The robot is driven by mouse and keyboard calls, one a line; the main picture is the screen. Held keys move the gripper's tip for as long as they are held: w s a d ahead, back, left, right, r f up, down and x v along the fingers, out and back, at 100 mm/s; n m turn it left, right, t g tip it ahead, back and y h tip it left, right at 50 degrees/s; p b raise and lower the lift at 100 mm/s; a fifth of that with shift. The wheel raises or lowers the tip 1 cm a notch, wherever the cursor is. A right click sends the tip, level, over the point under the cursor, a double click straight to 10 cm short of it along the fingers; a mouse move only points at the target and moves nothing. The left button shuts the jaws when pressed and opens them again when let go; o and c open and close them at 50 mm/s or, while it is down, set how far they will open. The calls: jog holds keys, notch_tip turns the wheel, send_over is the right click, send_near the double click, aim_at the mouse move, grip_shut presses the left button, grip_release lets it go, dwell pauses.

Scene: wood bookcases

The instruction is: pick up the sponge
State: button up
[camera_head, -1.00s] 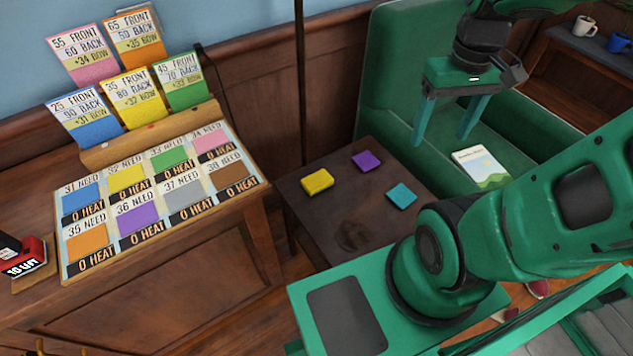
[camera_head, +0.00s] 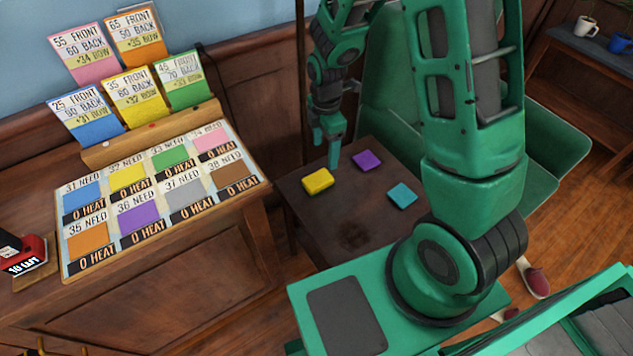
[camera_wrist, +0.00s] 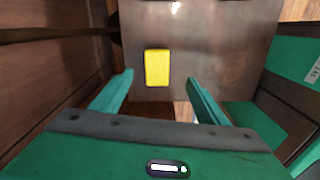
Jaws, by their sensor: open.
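The yellow sponge (camera_head: 317,181) is a small block lying flat on the small dark wooden table (camera_head: 355,235). In the wrist view the sponge (camera_wrist: 158,67) lies beyond my fingertips, between their lines and a little left of the middle. My gripper (camera_head: 333,160) hangs above the table's far side, close to the sponge and slightly right of it in the head view. In the wrist view my gripper (camera_wrist: 160,78) has its two fingers wide apart with nothing between them. The sponge and the fingers are apart.
A purple square (camera_head: 367,160) and a teal square (camera_head: 402,195) lie on the same table. A green bench (camera_head: 545,150) stands behind and right. A wooden counter with a card board (camera_head: 160,200) is at left. A wood-panelled wall (camera_head: 255,100) is behind the table.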

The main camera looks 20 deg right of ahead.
aim_at(318, 179)
jog(key=shift+n, duration=0.8)
jog(key=shift+w+a+f, duration=0.1)
jog(key=shift+a+f, duration=0.2)
jog(key=shift+f, duration=1.9)
jog(key=shift+a+f, duration=0.3)
jog(key=shift+f, duration=1.95)
jog(key=shift+w+a+f, duration=0.1)
jog(key=shift+a+f, duration=0.2)
jog(key=shift+f, duration=1.9)
jog(key=c, duration=1.2)
jog(key=shift+r, duration=0.1)
